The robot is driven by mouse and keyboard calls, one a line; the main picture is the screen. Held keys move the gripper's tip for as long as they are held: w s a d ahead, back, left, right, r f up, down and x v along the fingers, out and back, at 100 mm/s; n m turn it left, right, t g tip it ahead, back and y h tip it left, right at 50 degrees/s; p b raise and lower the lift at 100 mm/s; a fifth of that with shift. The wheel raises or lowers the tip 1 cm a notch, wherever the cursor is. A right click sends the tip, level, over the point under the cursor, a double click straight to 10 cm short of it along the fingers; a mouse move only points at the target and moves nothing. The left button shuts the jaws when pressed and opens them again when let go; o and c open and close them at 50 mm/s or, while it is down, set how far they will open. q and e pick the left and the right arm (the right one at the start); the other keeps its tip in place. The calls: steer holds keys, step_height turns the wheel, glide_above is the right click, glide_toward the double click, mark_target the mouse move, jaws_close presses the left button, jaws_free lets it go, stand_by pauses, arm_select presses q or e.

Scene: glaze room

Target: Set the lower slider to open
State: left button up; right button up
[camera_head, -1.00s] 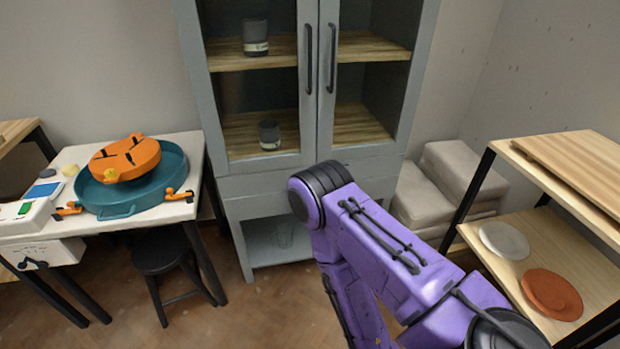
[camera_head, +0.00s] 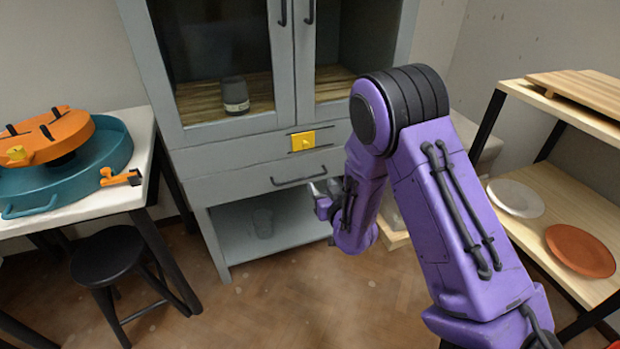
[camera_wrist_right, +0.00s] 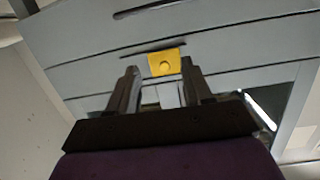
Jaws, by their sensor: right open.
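One yellow slider (camera_head: 303,140) with a small knob shows on the grey cabinet's front, between the glass doors and the drawer. It also shows in the right wrist view (camera_wrist_right: 165,62), in front of my right gripper. I see no second slider. I cannot tell which end of its travel it is at. My right gripper (camera_head: 326,196) is partly hidden by my own purple arm, low in front of the cabinet. In the right wrist view its two fingers (camera_wrist_right: 159,68) are apart with nothing held between them. My left gripper is out of view.
The drawer handle (camera_head: 300,176) is just below the slider. A white table (camera_head: 140,125) with a teal basin (camera_head: 105,155) and a black stool (camera_head: 108,256) are at left. A wooden shelf with plates (camera_head: 580,250) is at right. Floor before the cabinet is clear.

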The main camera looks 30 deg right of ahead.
steer(key=t+b, duration=0.1)
steer(key=t, duration=0.1)
glide_toward(307, 146)
steer(key=shift+n, duration=0.3)
steer(key=x, duration=0.8)
steer(key=shift+w+b, duration=0.2)
steer(key=shift+b, duration=0.15)
jaws_close()
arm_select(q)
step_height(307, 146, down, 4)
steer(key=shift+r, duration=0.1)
